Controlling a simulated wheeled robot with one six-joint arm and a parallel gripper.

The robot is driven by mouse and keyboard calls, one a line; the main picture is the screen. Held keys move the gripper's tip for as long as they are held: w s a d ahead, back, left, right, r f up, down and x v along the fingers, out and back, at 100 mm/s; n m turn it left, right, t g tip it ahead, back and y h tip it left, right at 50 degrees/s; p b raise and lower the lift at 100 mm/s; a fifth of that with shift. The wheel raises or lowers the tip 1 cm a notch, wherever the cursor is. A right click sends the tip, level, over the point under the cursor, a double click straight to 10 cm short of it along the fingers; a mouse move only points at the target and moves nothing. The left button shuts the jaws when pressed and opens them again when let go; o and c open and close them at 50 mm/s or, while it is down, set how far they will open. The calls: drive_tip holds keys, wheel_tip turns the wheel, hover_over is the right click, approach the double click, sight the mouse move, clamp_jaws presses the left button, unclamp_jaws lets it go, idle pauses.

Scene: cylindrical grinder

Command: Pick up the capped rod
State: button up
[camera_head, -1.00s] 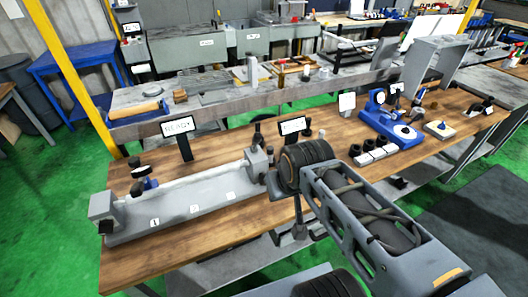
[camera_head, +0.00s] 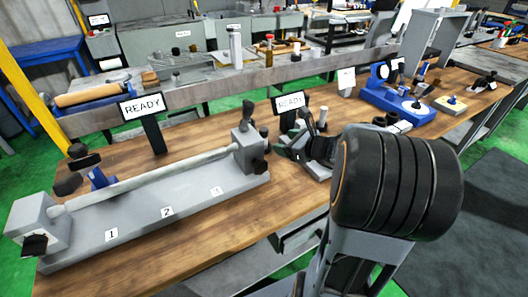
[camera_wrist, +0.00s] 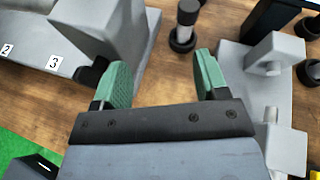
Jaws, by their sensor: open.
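A capped rod (camera_wrist: 185,25) stands upright on the wooden bench in the wrist view, with a grey middle, a black top and a wide black foot. In the head view a dark upright piece beside the grinder's end block (camera_head: 264,132) may be the same rod, but I cannot be sure. My gripper (camera_wrist: 161,65) has two green-padded fingers spread wide with nothing between them. The rod is ahead of the fingertips, slightly right of centre, and apart from them. In the head view my wrist hides part of the bench around the gripper.
The long grey grinder bed (camera_head: 150,205) with numbered labels lies left of my gripper; its end block (camera_wrist: 112,35) is close to the left finger. A grey fixture (camera_wrist: 262,75) stands close on the right. Two READY signs (camera_head: 141,104) stand behind. Bare wood lies around the rod.

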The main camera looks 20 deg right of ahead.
drive_tip(key=w+d+f+m+t+h, duration=0.1)
drive_tip(key=d+f+m, duration=0.1)
drive_tip(key=d, duration=0.1)
drive_tip(key=b, duration=0.1)
approach(267, 132)
drive_tip(key=f+x, duration=0.1)
drive_tip(key=x, duration=0.3)
drive_tip(key=shift+m, duration=0.3)
drive_tip(key=shift+r+x, duration=0.15)
drive_tip(key=shift+x, duration=1.35)
drive_tip(key=shift+r+x, duration=0.2)
drive_tip(key=shift+x, duration=1.3)
drive_tip(key=shift+w, duration=0.1)
drive_tip(key=shift+c, duration=0.4)
drive_tip(key=shift+r, duration=0.1)
clamp_jaws()
